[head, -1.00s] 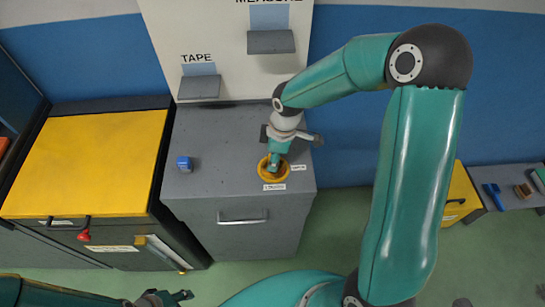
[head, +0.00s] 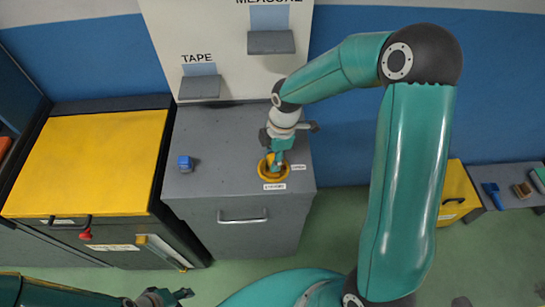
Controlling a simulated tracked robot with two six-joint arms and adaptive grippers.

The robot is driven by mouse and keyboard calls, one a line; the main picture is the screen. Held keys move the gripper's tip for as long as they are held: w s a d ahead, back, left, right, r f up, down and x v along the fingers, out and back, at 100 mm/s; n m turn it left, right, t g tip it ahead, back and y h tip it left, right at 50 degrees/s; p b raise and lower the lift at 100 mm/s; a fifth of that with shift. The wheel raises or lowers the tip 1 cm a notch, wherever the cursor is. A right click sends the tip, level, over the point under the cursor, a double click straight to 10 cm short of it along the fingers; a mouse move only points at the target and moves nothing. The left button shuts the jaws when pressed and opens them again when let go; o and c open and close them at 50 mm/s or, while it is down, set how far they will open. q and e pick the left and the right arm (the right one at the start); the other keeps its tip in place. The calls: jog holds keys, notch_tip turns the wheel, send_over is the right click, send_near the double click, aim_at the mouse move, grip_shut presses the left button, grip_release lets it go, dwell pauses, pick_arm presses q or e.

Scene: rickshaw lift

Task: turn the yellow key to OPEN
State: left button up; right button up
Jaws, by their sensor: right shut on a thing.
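The yellow key (head: 278,158) stands in a round yellow ring (head: 267,178) on top of the grey cabinet (head: 210,178). My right gripper (head: 276,160) reaches down from above and is shut on the key, hiding much of it. Two small white labels sit beside the ring, one in front (head: 274,187) and one to the right (head: 298,167); their lettering is too small to read surely. My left gripper (head: 182,294) is low at the bottom edge, away from the cabinet, its fingers apart.
A small blue object (head: 185,163) lies on the cabinet's left part. A yellow-topped bench (head: 90,160) with a red knob (head: 86,235) stands at left. Shelves marked TAPE (head: 200,87) and MEASURE (head: 271,42) hang behind. A low shelf (head: 510,200) with tools is at right.

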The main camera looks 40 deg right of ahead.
jog(key=shift+n, duration=0.8)
jog(key=o, duration=1.2)
